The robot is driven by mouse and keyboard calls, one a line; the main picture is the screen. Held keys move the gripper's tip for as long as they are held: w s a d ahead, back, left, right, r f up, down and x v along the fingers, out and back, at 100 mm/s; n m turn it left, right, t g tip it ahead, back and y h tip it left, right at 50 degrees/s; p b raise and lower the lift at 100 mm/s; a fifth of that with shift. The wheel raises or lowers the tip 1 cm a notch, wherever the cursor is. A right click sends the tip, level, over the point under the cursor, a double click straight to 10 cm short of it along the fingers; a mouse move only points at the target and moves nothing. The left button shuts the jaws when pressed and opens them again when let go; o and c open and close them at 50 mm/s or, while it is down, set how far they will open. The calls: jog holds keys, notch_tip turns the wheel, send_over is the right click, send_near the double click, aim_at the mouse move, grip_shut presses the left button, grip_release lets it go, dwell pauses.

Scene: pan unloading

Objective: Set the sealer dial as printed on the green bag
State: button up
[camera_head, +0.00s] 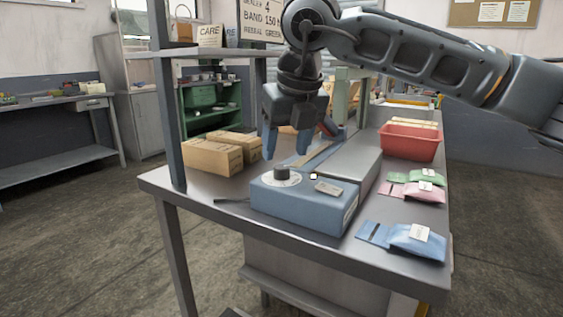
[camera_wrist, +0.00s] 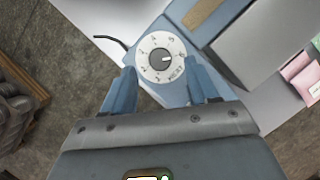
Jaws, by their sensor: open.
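The blue sealer (camera_head: 300,198) stands on the metal table. Its white dial plate with a dark knob (camera_head: 282,173) is on top at the left. In the wrist view the dial (camera_wrist: 161,58) shows a ring of printed marks too small to read surely; a pale pointer mark on the knob faces right. My gripper (camera_head: 286,146) is open and empty above the dial, its two blue fingers apart; in the wrist view the fingers lie below the dial on either side. The green bag (camera_head: 430,177) lies right of the sealer with a white label, its print unreadable here.
A pink bag (camera_head: 424,192) and a blue bag (camera_head: 417,242) lie along the table's right side. A red bin (camera_head: 410,142) stands behind them. Cardboard boxes (camera_head: 212,157) stand at the back left. A table post (camera_head: 168,120) rises at the left. A sign hangs behind my arm.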

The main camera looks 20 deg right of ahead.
aim_at(281, 166)
jog(key=shift+x, duration=2.1)
jog(key=c, duration=1)
jog(key=shift+c, duration=0.2)
jog(key=shift+n+b, duration=0.3)
jog(key=shift+b, duration=0.05)
jog(key=shift+f+n+y+b, duration=0.1)
jog(key=shift+n+y+b, duration=0.3)
jog(key=shift+n, duration=0.2)
jog(key=n, duration=0.2)
jog(key=shift+d+n+y+b, duration=0.1)
jog(key=shift+n+y+b, duration=0.2)
jog(key=shift+y+b, duration=0.1)
jog(key=n+y, duration=0.1)
jog(key=n, duration=0.1)
jog(key=n+g, duration=0.1)
jog(key=n, duration=0.2)
jog(key=shift+g+y, duration=0.3)
jog(key=shift+y, duration=0.1)
jog(key=shift+w+n, duration=0.1)
jog(key=shift+n, duration=0.2)
